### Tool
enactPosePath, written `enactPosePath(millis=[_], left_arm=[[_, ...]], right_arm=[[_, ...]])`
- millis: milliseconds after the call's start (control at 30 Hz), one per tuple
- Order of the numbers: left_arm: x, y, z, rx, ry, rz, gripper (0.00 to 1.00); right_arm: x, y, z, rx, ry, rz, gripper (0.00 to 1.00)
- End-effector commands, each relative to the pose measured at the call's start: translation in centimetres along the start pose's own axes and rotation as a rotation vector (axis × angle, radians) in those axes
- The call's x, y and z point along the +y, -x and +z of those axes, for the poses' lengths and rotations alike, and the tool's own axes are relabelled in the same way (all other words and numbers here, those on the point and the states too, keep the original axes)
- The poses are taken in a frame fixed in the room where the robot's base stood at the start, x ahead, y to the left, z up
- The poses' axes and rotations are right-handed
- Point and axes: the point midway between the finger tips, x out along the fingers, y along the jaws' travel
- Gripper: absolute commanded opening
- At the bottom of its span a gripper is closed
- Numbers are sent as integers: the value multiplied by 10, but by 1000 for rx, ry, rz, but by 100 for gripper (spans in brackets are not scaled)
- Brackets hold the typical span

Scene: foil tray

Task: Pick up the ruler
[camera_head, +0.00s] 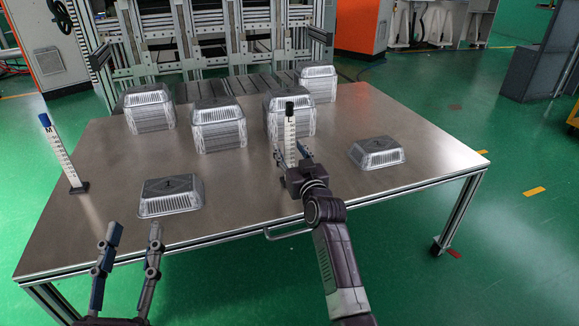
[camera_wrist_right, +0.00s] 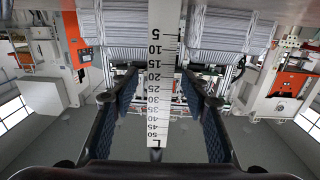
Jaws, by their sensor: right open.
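A white upright ruler (camera_head: 290,135) with a black top stands at the middle of the metal table. In the right wrist view this ruler (camera_wrist_right: 161,60) runs down the centre, with black numbers and an L at its end. My right gripper (camera_head: 290,157) is at this ruler, open, with one finger on each side; a gap shows between ruler and fingers in the wrist view. A second white ruler (camera_head: 62,155), with a blue top marked M, stands tilted in view on a dark base at the table's left edge. My left gripper (camera_head: 134,232) is open and empty before the front edge.
The metal table (camera_head: 250,195) carries several stacks of foil trays (camera_head: 218,128) at the back. A single foil tray (camera_head: 170,196) lies front left and another (camera_head: 377,153) lies to the right. The front right of the table is clear.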

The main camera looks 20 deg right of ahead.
Motion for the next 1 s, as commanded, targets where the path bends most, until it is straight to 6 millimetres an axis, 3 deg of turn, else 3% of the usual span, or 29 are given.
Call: enactPosePath(millis=[333, 733, 1000], left_arm=[[1, 0, -8, 35, 1, 2, 40], [1, 0, -7, 33, 1, 2, 40], [1, 0, -7, 33, 2, 2, 40]], right_arm=[[0, -4, 0, 0, 0, 0, 42], [0, -3, 0, 0, -1, 0, 0], [0, -4, -2, 3, -1, 1, 0]])
